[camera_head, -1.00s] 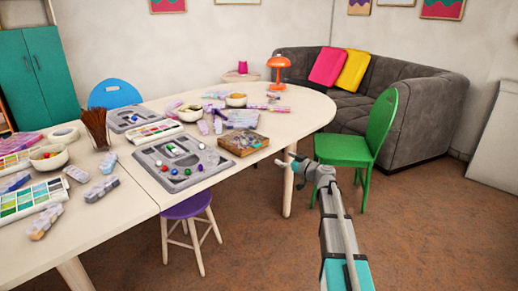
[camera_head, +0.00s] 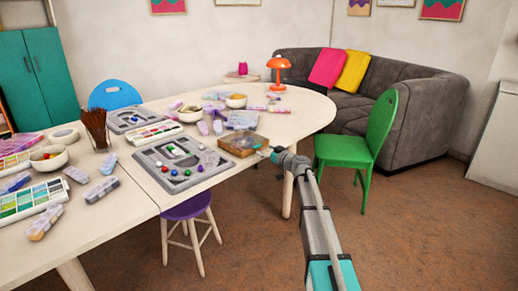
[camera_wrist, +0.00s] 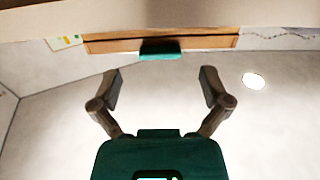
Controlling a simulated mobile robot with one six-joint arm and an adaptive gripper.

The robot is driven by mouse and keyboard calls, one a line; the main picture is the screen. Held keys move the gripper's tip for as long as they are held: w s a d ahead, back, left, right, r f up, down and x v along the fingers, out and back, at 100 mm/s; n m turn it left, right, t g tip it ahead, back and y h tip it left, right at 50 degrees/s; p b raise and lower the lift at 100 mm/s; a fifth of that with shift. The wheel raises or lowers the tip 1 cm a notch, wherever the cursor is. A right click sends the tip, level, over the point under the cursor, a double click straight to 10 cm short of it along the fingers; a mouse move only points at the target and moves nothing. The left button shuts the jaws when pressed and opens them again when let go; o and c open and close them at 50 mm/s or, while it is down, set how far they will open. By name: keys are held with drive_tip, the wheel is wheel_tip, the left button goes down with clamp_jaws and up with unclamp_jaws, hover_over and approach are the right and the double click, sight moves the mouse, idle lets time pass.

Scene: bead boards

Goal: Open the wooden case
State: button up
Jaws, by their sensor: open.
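The wooden case (camera_head: 236,151) sits on the white table near its front edge, right of the grey bead board. Its lid looks closed, though my gripper (camera_head: 270,151) covers part of its right side. In the wrist view the case (camera_wrist: 110,43) is a long brown strip near the top, with a teal tab (camera_wrist: 160,49) at its middle. My gripper (camera_wrist: 163,80) is open there, its two fingers wide apart on either side of the tab's line. The fingers are empty and show a gap to the case.
Grey bead boards (camera_head: 205,158) with coloured beads lie left of the case. A green chair (camera_head: 370,140) stands to the right and a purple stool (camera_head: 187,208) below the table edge.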

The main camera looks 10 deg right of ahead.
sight(259, 147)
drive_tip(key=shift+x, duration=1.75)
drive_tip(key=c, duration=1.3)
drive_tip(key=shift+r, duration=0.1)
drive_tip(key=shift+c, duration=0.2)
